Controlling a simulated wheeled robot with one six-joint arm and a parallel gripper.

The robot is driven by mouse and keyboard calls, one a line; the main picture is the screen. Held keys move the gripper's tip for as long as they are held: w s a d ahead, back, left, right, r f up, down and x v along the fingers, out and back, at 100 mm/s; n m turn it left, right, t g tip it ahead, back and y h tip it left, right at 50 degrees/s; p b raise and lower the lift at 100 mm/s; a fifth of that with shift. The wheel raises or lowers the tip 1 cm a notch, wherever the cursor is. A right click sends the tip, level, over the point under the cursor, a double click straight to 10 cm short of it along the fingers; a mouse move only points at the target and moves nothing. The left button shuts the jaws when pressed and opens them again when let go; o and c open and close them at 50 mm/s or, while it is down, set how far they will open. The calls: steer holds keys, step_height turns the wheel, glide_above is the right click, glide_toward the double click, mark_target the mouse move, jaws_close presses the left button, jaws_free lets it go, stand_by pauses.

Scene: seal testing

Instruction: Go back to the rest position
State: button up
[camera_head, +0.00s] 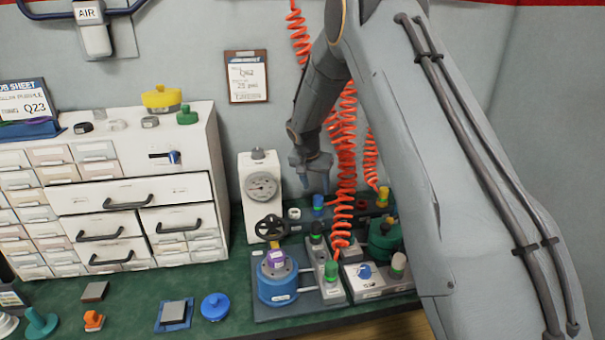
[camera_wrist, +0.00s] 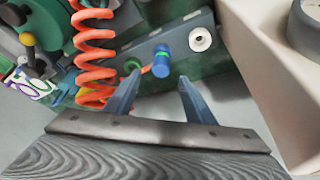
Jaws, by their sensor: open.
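My gripper (camera_head: 312,178) hangs from my arm behind the red coiled hose in the head view, above the back of the test rig and right of the white gauge box. In the wrist view its two blue-grey fingers (camera_wrist: 158,95) are spread with nothing between them. A blue knob with a green ring (camera_wrist: 162,62) shows just beyond the fingertips, apart from them as far as I can tell. In the head view this blue knob (camera_head: 318,203) stands below the gripper.
The gauge box (camera_head: 259,187) stands close left of the gripper. A red coiled hose (camera_head: 343,150) hangs beside it. The blue test pot (camera_head: 277,285) and several valves stand in front. A drawer cabinet (camera_head: 120,190) fills the left. The bench front (camera_head: 130,310) holds loose parts.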

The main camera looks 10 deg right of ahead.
steer(key=s+r+n+g+y, duration=0.1)
steer(key=s+r+n, duration=0.1)
steer(key=s, duration=1.2)
steer(key=s+a+r+n+g+p, duration=0.1)
steer(key=s+r+n, duration=0.1)
steer(key=s, duration=1.3)
steer(key=s+a+r+n+g+y, duration=0.1)
steer(key=s+r+n, duration=0.2)
steer(key=s, duration=1.1)
steer(key=shift+s+r+g+y, duration=0.3)
steer(key=shift+r, duration=0.35)
